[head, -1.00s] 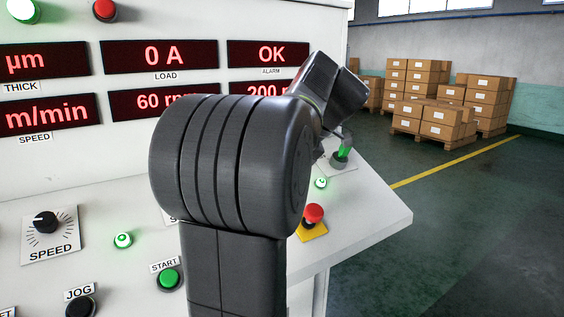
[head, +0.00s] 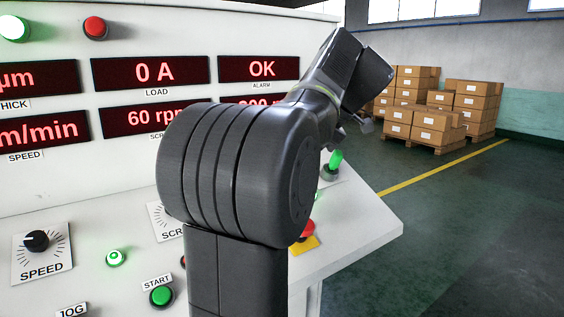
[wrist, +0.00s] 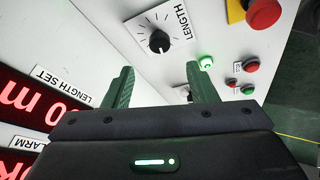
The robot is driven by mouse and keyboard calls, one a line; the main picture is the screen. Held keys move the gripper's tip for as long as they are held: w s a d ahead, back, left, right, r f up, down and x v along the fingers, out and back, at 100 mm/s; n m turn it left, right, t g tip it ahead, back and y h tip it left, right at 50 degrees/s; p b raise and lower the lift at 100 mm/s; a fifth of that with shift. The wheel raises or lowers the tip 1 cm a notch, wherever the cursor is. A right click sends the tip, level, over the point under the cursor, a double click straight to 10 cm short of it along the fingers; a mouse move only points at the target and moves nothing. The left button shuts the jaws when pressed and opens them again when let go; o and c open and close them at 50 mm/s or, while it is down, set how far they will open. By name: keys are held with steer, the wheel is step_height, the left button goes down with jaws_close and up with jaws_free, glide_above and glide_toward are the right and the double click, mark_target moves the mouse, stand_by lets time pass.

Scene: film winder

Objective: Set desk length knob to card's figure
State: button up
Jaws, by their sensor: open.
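The LENGTH knob (wrist: 159,42) is black and round with a light pointer line. It sits on a white dial plate (wrist: 181,22) with tick marks, beyond my gripper in the wrist view. My gripper (wrist: 160,68) is open and empty, its two fingers apart on either side below the knob in the picture, not touching it. In the head view my arm hides the LENGTH knob, and my gripper (head: 353,127) shows only partly at the arm's far end. The LENGTH SET display (wrist: 35,98) shows red digits ending in "0 m", cut off by the frame. No card is in view.
A lit green-white button (wrist: 206,62) and several red and green buttons lie right of the dial. A red emergency button (wrist: 263,12) on yellow is at the top right. The SPEED knob (head: 37,241) and START button (head: 162,296) are at the left. Stacked boxes (head: 425,125) stand behind.

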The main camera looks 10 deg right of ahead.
steer(key=v, duration=0.4)
steer(key=shift+s+d+r+p, duration=0.2)
steer(key=shift+r+p, duration=0.1)
steer(key=shift+p, duration=0.1)
steer(key=shift+w+f, duration=0.1)
steer(key=b+x, duration=0.3)
steer(key=x, duration=1)
steer(key=shift+a+f, duration=0.2)
steer(key=shift+a, duration=0.05)
steer(key=shift+r, duration=0.1)
